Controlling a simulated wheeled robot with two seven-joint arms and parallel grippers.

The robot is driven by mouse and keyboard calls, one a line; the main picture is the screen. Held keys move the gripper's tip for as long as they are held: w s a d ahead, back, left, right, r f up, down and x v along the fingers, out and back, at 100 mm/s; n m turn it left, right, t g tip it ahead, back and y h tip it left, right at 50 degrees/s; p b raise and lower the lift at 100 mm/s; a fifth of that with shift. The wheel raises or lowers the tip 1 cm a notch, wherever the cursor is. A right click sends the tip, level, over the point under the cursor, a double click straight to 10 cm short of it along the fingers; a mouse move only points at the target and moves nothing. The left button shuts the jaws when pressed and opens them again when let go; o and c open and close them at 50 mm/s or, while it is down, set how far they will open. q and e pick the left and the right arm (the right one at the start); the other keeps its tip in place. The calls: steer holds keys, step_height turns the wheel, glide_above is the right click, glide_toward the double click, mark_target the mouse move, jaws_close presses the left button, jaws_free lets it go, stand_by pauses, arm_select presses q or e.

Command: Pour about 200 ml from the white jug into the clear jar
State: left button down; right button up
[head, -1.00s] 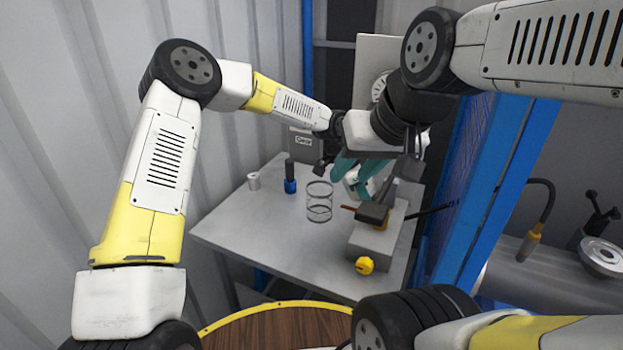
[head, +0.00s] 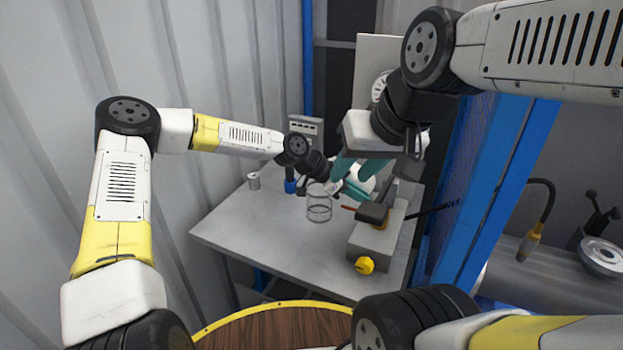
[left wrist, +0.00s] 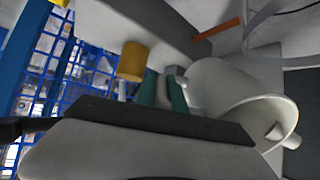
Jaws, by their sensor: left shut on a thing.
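The clear jar (head: 319,206) stands upright on the grey bench; I cannot tell what is in it. The white jug (head: 363,179) is just right of and behind the jar in the head view, partly hidden by teal fingers. In the left wrist view the jug (left wrist: 235,92) shows large, its open mouth toward the lower right; its contents are not visible. My left gripper (head: 346,189) is shut on the jug at its side, and its teal fingers also show in the left wrist view (left wrist: 164,92).
A grey block with a dark top part (head: 374,240) stands right of the jar, with a yellow knob (head: 365,265) in front. A blue bottle (head: 290,186) and a small metal can (head: 254,181) stand at the left. The front left of the bench (head: 255,230) is clear.

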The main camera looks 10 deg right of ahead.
arm_select(q)
steer(key=shift+h, duration=0.4)
steer(key=shift+r+h, duration=0.2)
steer(key=shift+h, duration=0.1)
steer(key=shift+a+r, duration=0.1)
steer(key=shift+r, duration=0.1)
steer(key=shift+a+r+h, duration=0.2)
steer(key=shift+r+h, duration=0.7)
steer(key=shift+h, duration=0.5)
stand_by(2.0)
steer(key=shift+a+r+h+b, duration=0.3)
steer(key=shift+a+h+b, duration=0.1)
steer(key=shift+h+b, duration=0.1)
stand_by(0.8)
